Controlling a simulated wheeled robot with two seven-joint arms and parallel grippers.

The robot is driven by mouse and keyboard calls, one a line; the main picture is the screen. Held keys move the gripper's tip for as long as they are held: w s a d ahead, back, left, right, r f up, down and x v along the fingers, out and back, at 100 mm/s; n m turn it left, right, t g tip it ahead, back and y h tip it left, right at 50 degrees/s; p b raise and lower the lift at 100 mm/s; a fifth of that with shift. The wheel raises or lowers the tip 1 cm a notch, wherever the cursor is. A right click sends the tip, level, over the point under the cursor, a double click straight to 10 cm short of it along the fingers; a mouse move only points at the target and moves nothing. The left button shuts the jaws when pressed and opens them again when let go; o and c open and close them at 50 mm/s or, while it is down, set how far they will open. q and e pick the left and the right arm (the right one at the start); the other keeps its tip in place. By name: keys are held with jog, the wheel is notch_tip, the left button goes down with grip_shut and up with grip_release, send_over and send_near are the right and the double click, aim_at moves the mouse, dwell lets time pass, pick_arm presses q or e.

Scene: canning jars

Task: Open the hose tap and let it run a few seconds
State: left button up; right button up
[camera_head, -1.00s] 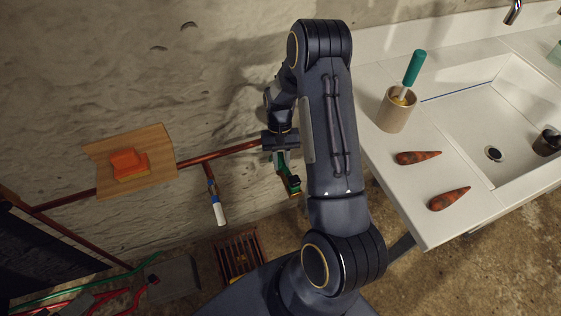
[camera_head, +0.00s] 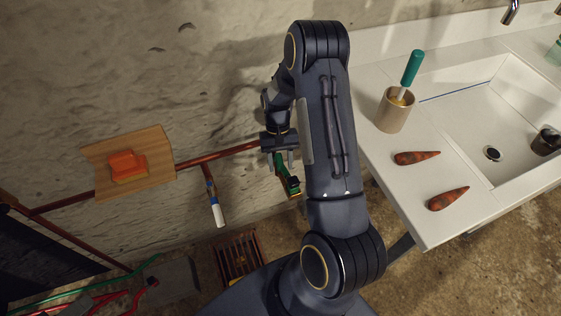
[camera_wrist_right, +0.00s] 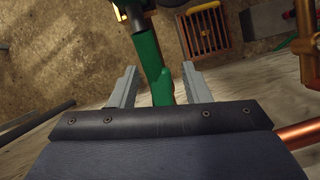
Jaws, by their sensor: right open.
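A green part (camera_head: 281,170) with a dark, brass-ended piece below it, apparently the hose tap, sits low by the wall at the end of a copper pipe (camera_head: 235,152). My right gripper (camera_head: 280,158) is at its upper end, pointing down. In the right wrist view the green bar (camera_wrist_right: 150,55) runs between the two grey fingers of my right gripper (camera_wrist_right: 158,72). The fingers are open, one on each side; I cannot tell whether either touches it. No running water shows. My left gripper is not in view.
A slatted floor drain (camera_head: 240,258) lies below. A wooden board with an orange block (camera_head: 127,165) and a white-ended tube (camera_head: 215,205) are by the pipe. A white sink counter (camera_head: 440,225), with a wooden cup (camera_head: 394,112) and two carrot-shaped things, stands right of my arm.

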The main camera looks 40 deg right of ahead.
aim_at(280, 164)
notch_tip(280, 164, up, 3)
jog(key=shift+w, duration=0.1)
jog(key=s+a+r, duration=0.9)
jog(key=s+r, duration=0.1)
jog(key=shift+s, duration=0.4)
jog(key=s+a+r+n+t+p, duration=0.2)
jog(key=r+t, duration=0.3)
jog(key=r, duration=0.4)
jog(key=s+a+r+n+t+y+p, duration=0.1)
jog(key=s+a+r+n+t+p, duration=0.1)
jog(key=r, duration=0.7)
jog(key=s+a+t, duration=0.1)
jog(key=s+t, duration=0.1)
jog(key=shift+s+r+t+y+p, duration=0.2)
jog(key=shift+r+t+y+p, duration=0.1)
jog(key=shift+t+p, duration=0.1)
